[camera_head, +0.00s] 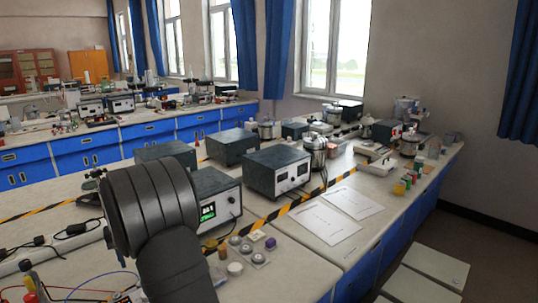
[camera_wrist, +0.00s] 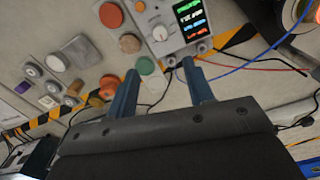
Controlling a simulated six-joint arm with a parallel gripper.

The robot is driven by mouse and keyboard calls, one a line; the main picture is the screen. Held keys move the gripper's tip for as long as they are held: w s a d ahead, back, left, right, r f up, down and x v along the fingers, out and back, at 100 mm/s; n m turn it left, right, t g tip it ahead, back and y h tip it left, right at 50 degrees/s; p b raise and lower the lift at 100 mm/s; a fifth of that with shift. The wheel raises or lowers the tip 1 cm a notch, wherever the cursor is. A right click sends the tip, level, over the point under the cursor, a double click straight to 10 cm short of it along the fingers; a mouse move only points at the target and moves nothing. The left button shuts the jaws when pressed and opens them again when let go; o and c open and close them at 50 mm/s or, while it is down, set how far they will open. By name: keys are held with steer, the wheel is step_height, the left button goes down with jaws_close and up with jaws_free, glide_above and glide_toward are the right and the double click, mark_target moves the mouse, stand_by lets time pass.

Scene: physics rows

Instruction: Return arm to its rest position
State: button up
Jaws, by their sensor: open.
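In the head view my dark arm rises at the lower left and hides part of the bench; the gripper itself is not visible there. The fingers point toward a power supply with a lit display (camera_wrist: 190,18), which also shows in the head view (camera_head: 208,211) just right of my arm. Whether the fingertips touch anything cannot be told.
Small round weights and blocks (camera_head: 245,250) lie right of my arm. Red and blue cables (camera_wrist: 255,62) run beside the fingers. Grey instrument boxes (camera_head: 277,170) and a metal pot (camera_head: 317,150) stand behind. White paper sheets (camera_head: 325,222) lie flat on the bench at right.

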step_height(320, 180, down, 14)
steer(key=shift+f, duration=0.1)
stand_by(0.5)
step_height(320, 180, up, 18)
step_height(320, 180, down, 18)
steer(key=shift+r, duration=0.25)
steer(key=shift+f, duration=0.25)
steer(key=n, duration=0.8)
steer(key=shift+r, duration=0.1)
steer(key=n, duration=0.4)
steer(key=shift+n, duration=2.4)
